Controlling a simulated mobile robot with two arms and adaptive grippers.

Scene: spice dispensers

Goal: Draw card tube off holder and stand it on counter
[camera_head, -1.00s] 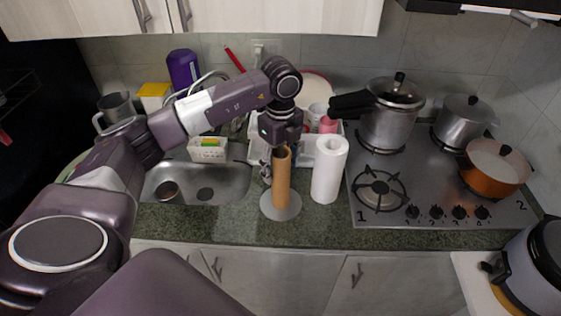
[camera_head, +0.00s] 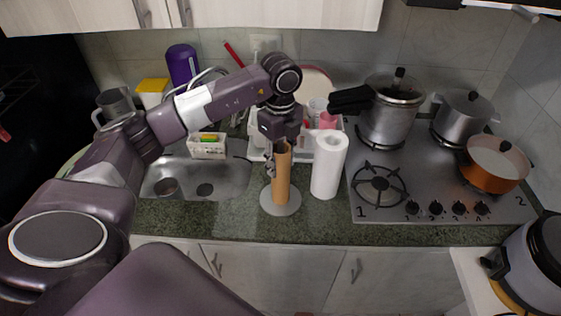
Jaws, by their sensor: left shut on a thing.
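The brown card tube (camera_head: 282,180) stands upright over the round grey base of the holder (camera_head: 281,203) on the counter, just right of the sink. The holder's post is hidden, and the tube's lower end is close to the base. My left gripper (camera_head: 275,155) reaches down from above and is shut on the upper part of the card tube. Its fingers are partly hidden behind and beside the tube. My right gripper is not in view.
A white paper roll (camera_head: 328,166) stands close to the right of the tube. The stove (camera_head: 400,215) with several pots lies further right, the sink (camera_head: 222,182) to the left. A white dish rack (camera_head: 300,150) is behind. Bare counter (camera_head: 235,222) runs in front.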

